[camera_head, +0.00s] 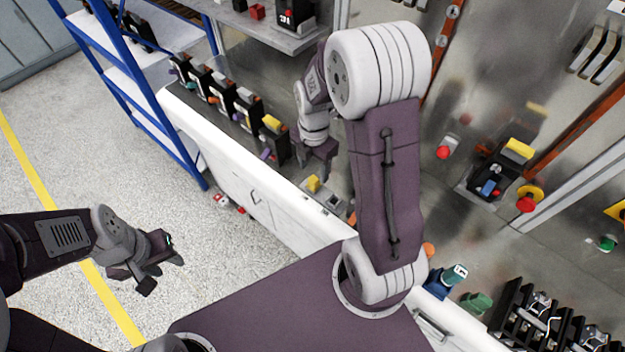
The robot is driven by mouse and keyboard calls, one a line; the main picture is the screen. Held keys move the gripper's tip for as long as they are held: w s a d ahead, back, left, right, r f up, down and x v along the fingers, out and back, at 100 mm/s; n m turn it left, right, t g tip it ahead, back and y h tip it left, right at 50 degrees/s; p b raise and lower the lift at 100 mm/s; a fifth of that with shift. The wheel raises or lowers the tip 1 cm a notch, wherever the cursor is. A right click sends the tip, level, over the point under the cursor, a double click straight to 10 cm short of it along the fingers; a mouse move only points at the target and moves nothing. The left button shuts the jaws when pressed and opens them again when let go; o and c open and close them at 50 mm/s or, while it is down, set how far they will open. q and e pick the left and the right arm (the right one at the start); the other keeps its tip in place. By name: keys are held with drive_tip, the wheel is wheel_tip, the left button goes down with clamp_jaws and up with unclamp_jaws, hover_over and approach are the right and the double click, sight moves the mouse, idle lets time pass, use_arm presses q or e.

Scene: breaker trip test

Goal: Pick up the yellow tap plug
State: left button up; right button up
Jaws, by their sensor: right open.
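A small yellow plug (313,184), which looks like the yellow tap plug, stands at a grey block (327,200) near the front edge of the counter. My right gripper (317,172) points down just above and beside it, open. Whether its fingers are around the plug or apart from it, I cannot tell. My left gripper (160,272) is over the floor at the left, away from the counter, with its fingers spread and nothing between them.
A row of black breaker units (222,95) stands on the counter at the back left. A blue-framed shelf (140,80) is left of it. A black device (490,178) with a yellow top and red buttons is at the right. Black racks (535,320) fill the lower right.

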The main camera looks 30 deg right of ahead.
sight(314, 179)
drive_tip(key=shift+w+f, duration=0.25)
drive_tip(key=shift+f, duration=0.2)
drive_tip(key=f, duration=0.2)
drive_tip(key=s+f, duration=0.1)
drive_tip(key=f, duration=0.1)
drive_tip(key=shift+p, duration=0.4)
drive_tip(key=shift+w+f, duration=0.1)
drive_tip(key=shift+f, duration=0.2)
drive_tip(key=shift+w+f, duration=0.1)
drive_tip(key=shift+w, duration=0.1)
drive_tip(key=shift+s, duration=0.1)
clamp_jaws()
